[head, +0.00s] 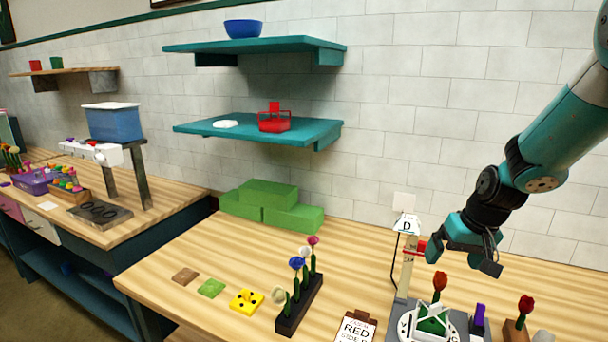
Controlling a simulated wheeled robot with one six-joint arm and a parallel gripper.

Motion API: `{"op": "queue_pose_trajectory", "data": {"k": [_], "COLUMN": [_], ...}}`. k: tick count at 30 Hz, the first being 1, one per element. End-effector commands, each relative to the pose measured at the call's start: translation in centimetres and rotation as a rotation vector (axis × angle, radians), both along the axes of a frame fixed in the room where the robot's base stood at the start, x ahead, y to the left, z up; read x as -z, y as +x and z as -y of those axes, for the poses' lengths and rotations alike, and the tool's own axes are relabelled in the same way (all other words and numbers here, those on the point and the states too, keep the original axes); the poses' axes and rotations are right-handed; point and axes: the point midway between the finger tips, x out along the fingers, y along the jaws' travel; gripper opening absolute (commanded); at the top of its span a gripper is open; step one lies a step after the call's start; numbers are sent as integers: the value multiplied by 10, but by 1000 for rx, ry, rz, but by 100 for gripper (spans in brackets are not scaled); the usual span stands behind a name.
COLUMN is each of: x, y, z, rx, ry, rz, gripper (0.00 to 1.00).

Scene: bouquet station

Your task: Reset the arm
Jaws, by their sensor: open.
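My arm reaches in from the upper right in the head view. My gripper (463,262) is teal and black, hangs above the right part of the wooden table (190,245), and is open. I see nothing between its jaws. It is just right of a stand with a "D" sign (406,225) and a red part on its post; whether they touch I cannot tell. Below it a red flower (439,282) stands upright at a white round holder (449,322) with a green piece in it.
A black rack (300,304) holds several flowers. Yellow (246,300), green (211,288) and brown (185,276) squares lie left of it. Green blocks (292,217) stand against the wall. A teal shelf (200,128) holds a red basket (275,122). The table's middle back is clear.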

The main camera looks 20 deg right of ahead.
Motion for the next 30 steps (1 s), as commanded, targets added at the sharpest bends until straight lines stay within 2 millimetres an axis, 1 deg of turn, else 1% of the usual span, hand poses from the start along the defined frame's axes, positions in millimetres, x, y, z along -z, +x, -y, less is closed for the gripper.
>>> {"op": "queue_pose_trajectory", "data": {"k": [1,2,3,4,5,6,8,9,11,12,15,18,19,22,30], "x": [-7,-13,-20,-24,-29,-34,-41,-44,-48,-49,-51,-52,-52,-53,-54], "y": [-1,-4,-11,-18,-25,-39,-62,-80,-108,-125,-163,-188,-192,-199,-199], "z": [-40,-61,-90,-111,-131,-158,-194,-215,-241,-255,-278,-288,-290,-292,-291], "rx": [-89,-136,-201,-250,-302,-372,-475,-544,-641,-699,-818,-891,-904,-924,-922], "ry": [11,20,33,42,51,61,76,86,97,103,113,119,120,121,121], "rz": [9,10,11,10,10,8,3,-1,-7,-13,-24,-32,-34,-39,-38], "gripper": [95,95,95,95,95,95,95,95,95,95,95,95,95,95,95]}}
